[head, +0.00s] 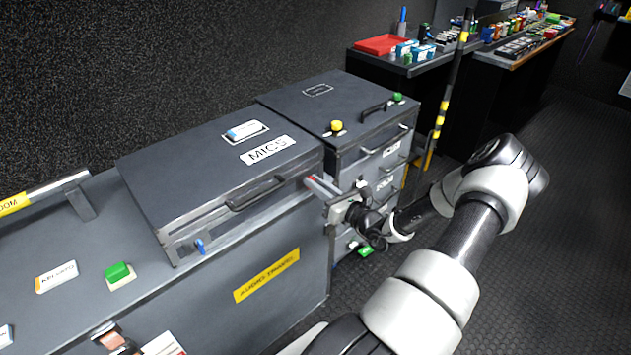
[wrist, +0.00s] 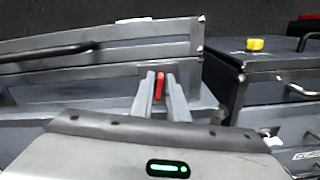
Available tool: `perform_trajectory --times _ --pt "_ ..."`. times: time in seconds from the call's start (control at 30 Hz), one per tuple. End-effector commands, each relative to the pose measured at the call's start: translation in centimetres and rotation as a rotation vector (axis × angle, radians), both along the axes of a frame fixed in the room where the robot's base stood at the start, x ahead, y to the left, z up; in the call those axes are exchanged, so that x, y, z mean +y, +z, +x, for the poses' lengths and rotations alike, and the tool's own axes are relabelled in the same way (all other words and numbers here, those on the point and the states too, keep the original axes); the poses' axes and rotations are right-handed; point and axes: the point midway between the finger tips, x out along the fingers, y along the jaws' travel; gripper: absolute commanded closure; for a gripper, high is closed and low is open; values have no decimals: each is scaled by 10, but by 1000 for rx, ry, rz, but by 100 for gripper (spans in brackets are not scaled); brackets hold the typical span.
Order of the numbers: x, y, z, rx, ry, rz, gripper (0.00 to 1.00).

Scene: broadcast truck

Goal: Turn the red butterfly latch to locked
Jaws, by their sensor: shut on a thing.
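The red butterfly latch (wrist: 159,86) is on the front of the dark MICS case (head: 205,165), near its right end. In the wrist view it stands upright between the two grey fingers of my gripper (wrist: 160,92), which is shut on it. In the head view my gripper (head: 322,188) reaches the case's right front corner from the right, and a bit of red (head: 310,180) shows at the fingertips. The lower part of the latch is hidden by the fingers and gripper body.
A blue latch (head: 200,246) is at the case's left front, and a handle (head: 257,193) is between the two latches. A drawer cabinet (head: 345,110) with a yellow knob (head: 337,126) stands close on the right. A green button (head: 118,272) is on the counter. Open floor lies right.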

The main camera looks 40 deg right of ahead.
Motion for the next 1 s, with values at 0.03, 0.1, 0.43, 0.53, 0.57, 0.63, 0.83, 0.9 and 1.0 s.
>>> perform_trajectory --times 0.03,0.1,0.43,0.53,0.57,0.63,0.83,0.9,1.0 --pt "-1 3 0 4 0 41 100" --pt "-1 3 0 8 0 105 100" --pt "-4 0 0 33 0 418 100" --pt "-5 -1 0 40 0 512 100" --pt "-5 -1 0 43 0 541 100" --pt "-5 -2 0 48 0 607 100" --pt "-7 -4 0 63 -1 798 100" --pt "-7 -5 0 68 -1 863 100" --pt "-8 -6 0 74 -1 955 100"
